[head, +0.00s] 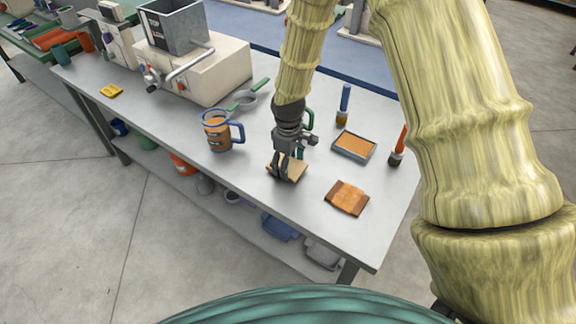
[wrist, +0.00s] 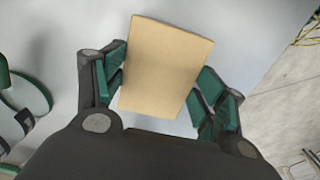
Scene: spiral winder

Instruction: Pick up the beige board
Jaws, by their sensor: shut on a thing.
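The beige board (wrist: 165,65) is a flat, pale tan rectangle, seen large in the wrist view between my gripper's green-padded fingers. In the head view the beige board (head: 295,170) is near the front edge of the grey table, partly hidden by my gripper. My gripper (head: 282,168) points down at it, and in the wrist view my gripper (wrist: 160,98) is shut on its two sides. I cannot tell whether the board touches the tabletop.
A brown-orange board (head: 347,198) lies to the right, with a tray with orange contents (head: 354,146) behind it. A blue-handled mug (head: 217,131) stands to the left. The table (head: 250,175) is bare between mug and board.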

